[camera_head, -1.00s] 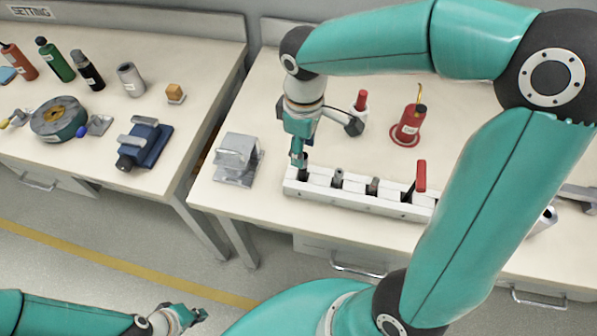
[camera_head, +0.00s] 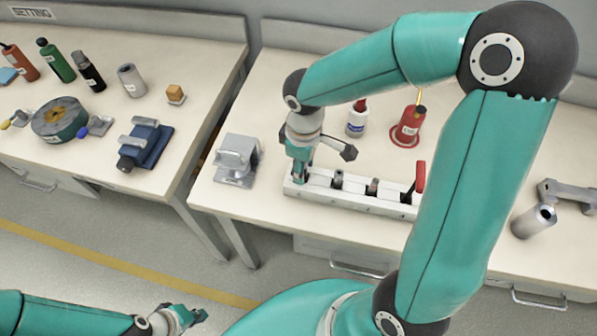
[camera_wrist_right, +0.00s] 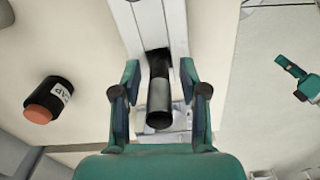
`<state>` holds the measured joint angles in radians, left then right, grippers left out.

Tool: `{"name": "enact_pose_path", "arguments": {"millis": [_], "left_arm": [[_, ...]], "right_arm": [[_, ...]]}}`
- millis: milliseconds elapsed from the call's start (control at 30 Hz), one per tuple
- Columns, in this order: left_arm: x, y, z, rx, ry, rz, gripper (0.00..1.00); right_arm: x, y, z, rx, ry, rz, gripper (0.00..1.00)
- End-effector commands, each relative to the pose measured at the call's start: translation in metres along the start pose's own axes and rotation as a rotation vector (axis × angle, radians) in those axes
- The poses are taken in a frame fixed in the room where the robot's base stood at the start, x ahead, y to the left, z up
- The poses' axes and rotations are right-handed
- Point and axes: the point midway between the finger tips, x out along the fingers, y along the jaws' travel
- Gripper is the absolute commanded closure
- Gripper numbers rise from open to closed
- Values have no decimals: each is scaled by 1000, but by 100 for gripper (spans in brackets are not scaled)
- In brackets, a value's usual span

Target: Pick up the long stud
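A dark grey cylindrical stud (camera_wrist_right: 160,95) stands in the end slot of a white rack (camera_head: 345,201). I cannot tell its length against the others. My right gripper (camera_head: 300,176) is over the rack's left end and hides that slot in the head view. In the right wrist view, its fingers (camera_wrist_right: 161,95) are open, one on each side of the stud, with gaps visible. Other slots hold a short grey stud (camera_head: 338,177), a brownish one (camera_head: 373,185) and a red-handled tool (camera_head: 420,177). My left gripper (camera_head: 192,315) is low, off the benches; its finger opening is unclear.
A metal bracket (camera_head: 237,160) stands left of the rack. A black, orange-ended bottle (camera_wrist_right: 50,98) shows in the wrist view. A grey cylinder (camera_head: 533,222) lies right. A second bench (camera_head: 205,95) stands left across a gap.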

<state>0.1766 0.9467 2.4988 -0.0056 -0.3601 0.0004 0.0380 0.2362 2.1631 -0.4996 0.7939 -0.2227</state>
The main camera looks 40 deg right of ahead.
Motion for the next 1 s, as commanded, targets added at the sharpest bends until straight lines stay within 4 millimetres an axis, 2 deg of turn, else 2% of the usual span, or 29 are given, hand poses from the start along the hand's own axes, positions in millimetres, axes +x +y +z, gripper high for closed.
{"name": "enact_pose_path", "arguments": {"millis": [33,200,233,667,867,1000], "left_arm": [[0,0,0,0,0,0,100],[0,0,0,0,0,0,100],[0,0,0,0,0,0,100],[0,0,0,0,0,0,100],[-1,0,0,0,0,0,100],[-2,1,0,0,0,0,100]], "right_arm": [[0,0,0,0,0,0,70],[0,0,0,0,0,0,99],[0,0,0,0,0,0,100],[-3,0,-1,0,2,1,100],[-19,1,-2,0,4,3,100],[-39,1,-2,0,5,3,100]]}}
